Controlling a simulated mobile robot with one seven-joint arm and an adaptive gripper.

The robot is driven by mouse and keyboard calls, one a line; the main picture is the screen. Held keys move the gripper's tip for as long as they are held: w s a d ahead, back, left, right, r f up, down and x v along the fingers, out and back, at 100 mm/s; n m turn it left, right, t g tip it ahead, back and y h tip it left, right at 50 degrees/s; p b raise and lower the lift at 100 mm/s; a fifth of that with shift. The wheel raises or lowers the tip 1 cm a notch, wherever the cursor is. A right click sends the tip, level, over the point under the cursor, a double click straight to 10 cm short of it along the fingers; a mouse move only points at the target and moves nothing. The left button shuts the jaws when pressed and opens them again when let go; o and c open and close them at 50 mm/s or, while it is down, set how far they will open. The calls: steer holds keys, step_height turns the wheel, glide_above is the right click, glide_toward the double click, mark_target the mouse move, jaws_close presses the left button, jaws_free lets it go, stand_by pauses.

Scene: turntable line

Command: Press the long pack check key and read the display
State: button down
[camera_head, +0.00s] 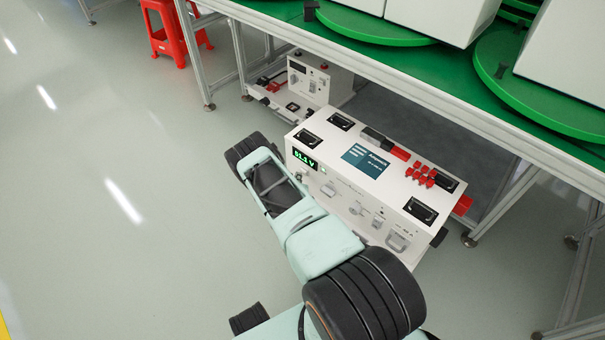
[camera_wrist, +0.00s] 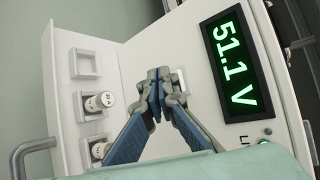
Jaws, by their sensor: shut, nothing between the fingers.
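The long white pack (camera_head: 345,190) lies on the floor at the table's edge. Its display (camera_head: 305,160) is lit green, and in the wrist view the display (camera_wrist: 229,63) reads 51.1 V, turned sideways. My gripper (camera_wrist: 157,82) is shut and empty, with its fingertips over the pack's front panel, left of the display. A small pale square key (camera_wrist: 183,80) shows just behind the fingertips, partly hidden by them. I cannot tell whether the tips touch it. In the head view my arm hides the fingertips.
A smaller white unit (camera_head: 318,82) with a dark display stands behind, under the green-topped table (camera_head: 400,58). Square frames (camera_wrist: 86,64) and a round knob (camera_wrist: 100,101) sit left of my fingers. A red stool (camera_head: 172,30) stands at the back left. The floor at left is clear.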

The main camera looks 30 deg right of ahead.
steer(key=shift+w+d, duration=0.2)
steer(key=shift+d, duration=0.25)
stand_by(0.9)
steer(key=shift+s+a, duration=0.4)
steer(key=shift+a, duration=0.4)
steer(key=shift+a, duration=0.1)
steer(key=shift+s+a+p, duration=0.15)
steer(key=shift+s+a, duration=0.15)
steer(key=shift+a, duration=0.45)
steer(key=shift+s+a+p, duration=0.1)
steer(key=shift+s+a, duration=0.15)
steer(key=shift+a, duration=0.55)
steer(key=shift+s+a+p, duration=0.15)
steer(key=shift+s+a, duration=0.15)
steer(key=shift+a, duration=0.45)
